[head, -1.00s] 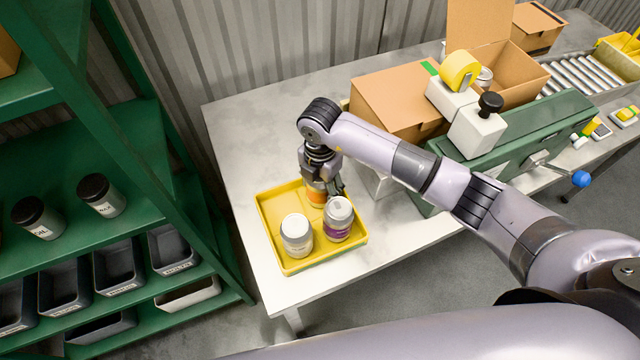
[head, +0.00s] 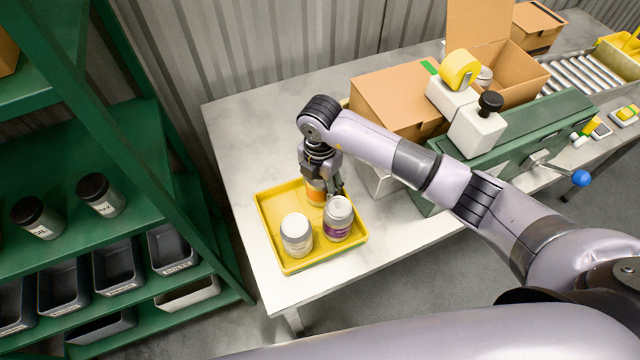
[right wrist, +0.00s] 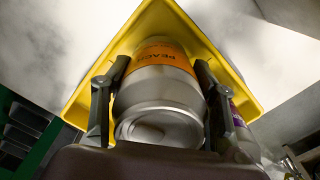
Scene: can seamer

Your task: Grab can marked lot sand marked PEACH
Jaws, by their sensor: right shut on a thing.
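The PEACH can is silver with an orange band; its label and bare lid end fill the middle of the right wrist view (right wrist: 160,90). In the head view its orange band (head: 315,192) shows at the back of the yellow tray (head: 270,232), partly hidden by my gripper. My right gripper (head: 322,180) is shut on this can, one finger on each side of it, as the right wrist view (right wrist: 158,100) shows. A can with a pale label (head: 296,236) and a can with a purple label (head: 338,218) stand in the tray in front. My left gripper is not in view.
The purple-label can stands close beside my right gripper. A green machine (head: 530,140) and a cardboard box (head: 395,95) stand to the right on the grey table (head: 240,125). A green shelf (head: 140,240) with dark jars and bins stands at the left.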

